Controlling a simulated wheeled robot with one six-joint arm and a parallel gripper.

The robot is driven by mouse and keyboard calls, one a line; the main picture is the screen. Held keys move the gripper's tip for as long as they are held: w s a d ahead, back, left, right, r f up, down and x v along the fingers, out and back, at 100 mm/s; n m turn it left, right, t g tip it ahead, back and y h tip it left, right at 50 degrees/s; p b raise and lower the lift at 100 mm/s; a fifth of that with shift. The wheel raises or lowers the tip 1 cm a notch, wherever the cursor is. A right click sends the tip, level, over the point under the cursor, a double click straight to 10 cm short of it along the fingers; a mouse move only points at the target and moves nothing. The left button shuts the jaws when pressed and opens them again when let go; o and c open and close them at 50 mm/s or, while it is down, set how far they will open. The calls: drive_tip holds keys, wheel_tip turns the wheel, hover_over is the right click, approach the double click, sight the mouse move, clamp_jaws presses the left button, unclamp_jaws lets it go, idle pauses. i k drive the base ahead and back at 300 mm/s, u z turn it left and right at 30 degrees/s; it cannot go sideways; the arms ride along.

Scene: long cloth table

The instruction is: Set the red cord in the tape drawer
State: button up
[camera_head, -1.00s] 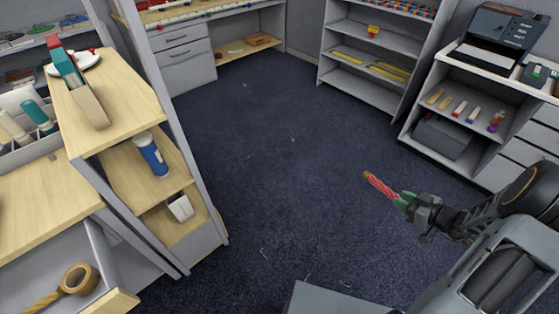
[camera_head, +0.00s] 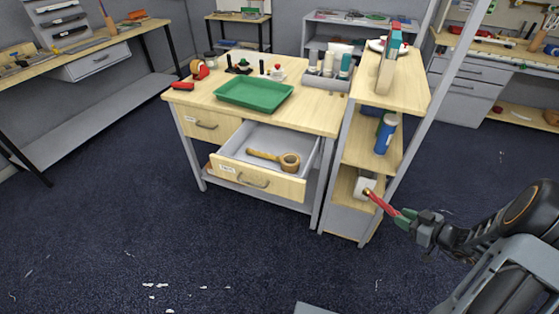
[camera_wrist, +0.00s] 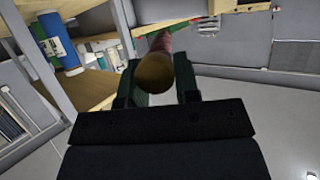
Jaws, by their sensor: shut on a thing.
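My gripper (camera_head: 407,219) is at the right in the head view, shut on the red cord (camera_head: 381,204), which sticks out from the fingertips toward the upper left. In the wrist view the cord (camera_wrist: 156,68) shows end-on between the two green fingers, with a tan tip. The tape drawer (camera_head: 270,171) is pulled open in the front of the wooden workbench, left of my gripper and well apart from it. Its front has a label too small to read. A roll of brown tape (camera_head: 289,162) and a yellowish twisted piece (camera_head: 262,155) lie in it.
A narrow shelf unit (camera_head: 374,156) stands between the drawer and my gripper, with a blue can (camera_head: 386,133) and a white item (camera_head: 365,186). A green tray (camera_head: 254,93) sits on the workbench top. The shut drawer (camera_head: 208,126) is left.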

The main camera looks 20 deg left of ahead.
sight(255, 151)
drive_tip(key=u, duration=1.4)
drive_tip(key=i, duration=0.15)
drive_tip(key=u, duration=0.05)
